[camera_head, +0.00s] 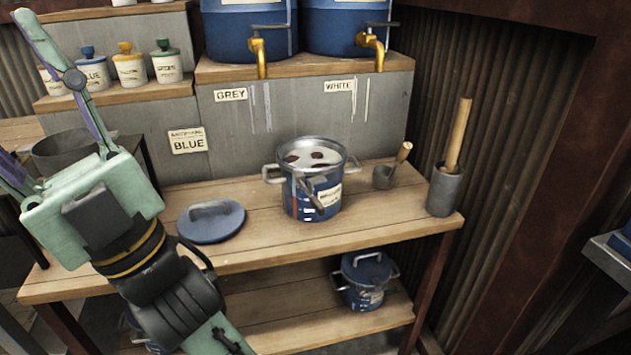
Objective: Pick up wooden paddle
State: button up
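The likely wooden paddle (459,134) is a light wooden shaft standing in a dark grey cylindrical holder (444,192) at the right end of the workbench. It leans slightly right, and its lower end is hidden inside the holder. My gripper (14,92) is at the far left, pale green, with its fingers spread wide apart and nothing seen between them. One finger reaches the upper left corner, and the other is cut off by the left edge. The gripper is well apart from the paddle, with the pot between them across the picture.
An open blue pot (326,200) stands mid-bench (385,232), with its blue lid (211,222) to the left. Blue tanks with brass taps (372,45) stand behind. A lidded pot (364,278) sits below.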

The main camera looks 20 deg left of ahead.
aim_at(451, 168)
jog(key=z, duration=1.4)
jog(key=j+z, duration=0.15)
jog(key=j, duration=1.25)
